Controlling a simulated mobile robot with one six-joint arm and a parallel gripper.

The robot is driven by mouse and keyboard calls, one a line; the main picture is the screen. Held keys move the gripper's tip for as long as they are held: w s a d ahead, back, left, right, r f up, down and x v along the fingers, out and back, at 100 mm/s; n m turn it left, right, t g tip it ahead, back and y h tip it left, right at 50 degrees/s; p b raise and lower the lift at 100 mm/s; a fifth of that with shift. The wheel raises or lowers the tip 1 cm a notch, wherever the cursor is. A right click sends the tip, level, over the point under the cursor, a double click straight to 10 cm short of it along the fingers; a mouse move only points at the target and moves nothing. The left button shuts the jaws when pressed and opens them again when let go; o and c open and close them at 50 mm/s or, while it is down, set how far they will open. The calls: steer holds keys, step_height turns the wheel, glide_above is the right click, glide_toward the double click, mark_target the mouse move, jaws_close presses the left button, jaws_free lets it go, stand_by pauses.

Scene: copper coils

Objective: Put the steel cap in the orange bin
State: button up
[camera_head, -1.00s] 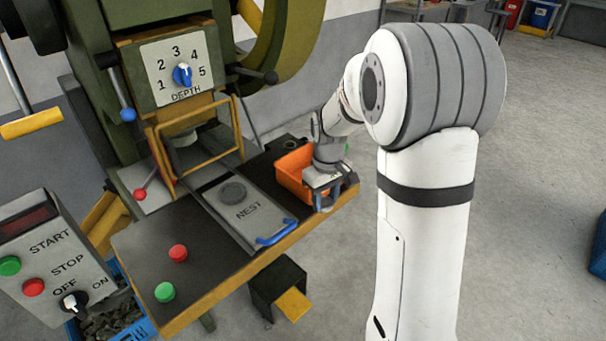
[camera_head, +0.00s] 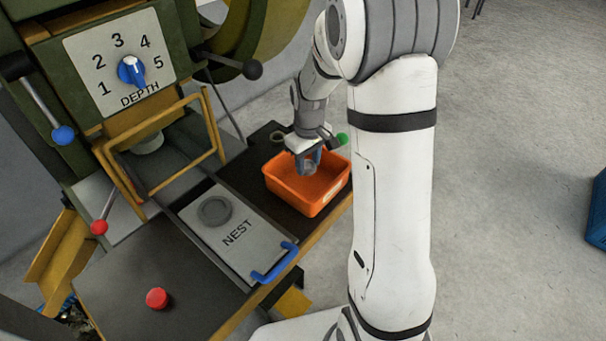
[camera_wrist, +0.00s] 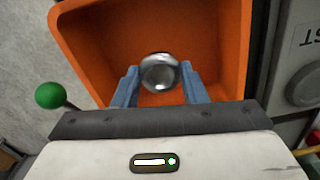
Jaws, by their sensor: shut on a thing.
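The orange bin (camera_head: 300,190) stands on the dark bench top, to the right of the NEST plate. My gripper (camera_head: 308,165) is over the bin, pointing down. In the wrist view its two blue fingers (camera_wrist: 160,84) are shut on the steel cap (camera_wrist: 160,72), a small shiny round piece. The orange bin (camera_wrist: 100,40) fills the view behind the cap. The cap appears to be over the bin's inside. How far it is above the bin floor I cannot tell.
The NEST slide (camera_head: 235,240) with a grey disc and blue handle (camera_head: 274,264) lies left of the bin. A yellow guard frame (camera_head: 165,150) stands behind it. A green knob (camera_head: 342,139) is close to my gripper. A red button (camera_head: 157,298) sits at the bench front.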

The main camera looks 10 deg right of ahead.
mark_target(307, 184)
steer(key=shift+a+f, duration=0.1)
steer(key=shift+f, duration=2.55)
steer(key=o, duration=0.9)
steer(key=shift+s, duration=0.1)
steer(key=shift+o, duration=0.2)
step_height(307, 184, up, 12)
steer(key=shift+f+p, duration=0.1)
steer(key=shift+p, duration=0.3)
steer(key=shift+s+r, duration=0.15)
steer(key=shift+r, duration=0.2)
steer(key=s+r+m+t, duration=0.1)
steer(key=s+r+m, duration=0.1)
steer(key=s, duration=0.8)
steer(key=s+r+m+t, duration=0.1)
steer(key=s+r+m, duration=0.2)
steer(key=s, duration=0.7)
step_height(307, 184, up, 2)
steer(key=shift+s+a, duration=0.2)
steer(key=shift+a, duration=0.15)
